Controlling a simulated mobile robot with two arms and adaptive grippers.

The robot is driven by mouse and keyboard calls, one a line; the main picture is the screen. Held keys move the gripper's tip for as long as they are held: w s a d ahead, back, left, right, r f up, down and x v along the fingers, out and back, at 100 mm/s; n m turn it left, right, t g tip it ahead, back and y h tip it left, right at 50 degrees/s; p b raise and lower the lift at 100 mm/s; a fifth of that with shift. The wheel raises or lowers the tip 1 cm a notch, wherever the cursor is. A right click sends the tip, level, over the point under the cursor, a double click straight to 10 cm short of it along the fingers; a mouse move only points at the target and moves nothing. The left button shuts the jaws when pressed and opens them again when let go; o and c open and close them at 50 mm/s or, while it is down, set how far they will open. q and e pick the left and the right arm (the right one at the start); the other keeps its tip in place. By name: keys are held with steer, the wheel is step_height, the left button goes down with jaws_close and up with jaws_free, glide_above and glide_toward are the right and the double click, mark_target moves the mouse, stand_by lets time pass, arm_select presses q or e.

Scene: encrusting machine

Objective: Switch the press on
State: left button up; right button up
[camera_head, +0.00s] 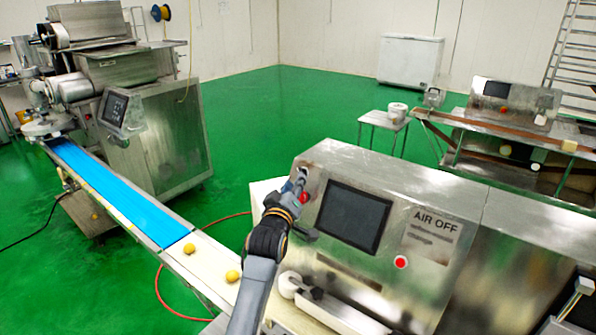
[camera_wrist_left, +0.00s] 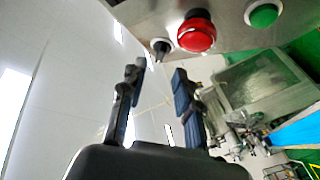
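The press is a steel machine (camera_head: 420,190) with a dark screen (camera_head: 353,215) and an "AIR OFF" label on its sloped front. My left gripper (camera_head: 301,181) is at the upper left of this front, beside a red button (camera_head: 304,197). In the left wrist view, the left gripper (camera_wrist_left: 158,80) is open, with nothing between its fingers. A small black knob (camera_wrist_left: 160,48) is just beyond the fingertips, with a red button (camera_wrist_left: 197,32) and a green button (camera_wrist_left: 263,14) to its right. A grey part at the head view's lower right may be my right arm; its fingers are unclear.
A conveyor with a blue belt (camera_head: 120,190) and yellow dough balls runs along the left from another steel machine (camera_head: 150,130). A small table (camera_head: 383,119) stands behind the press. Green floor is open behind.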

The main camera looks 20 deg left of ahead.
arm_select(q)
steer(key=shift+w+a+p, duration=0.15)
steer(key=shift+w+p, duration=0.35)
steer(key=shift+w, duration=2)
jaws_close()
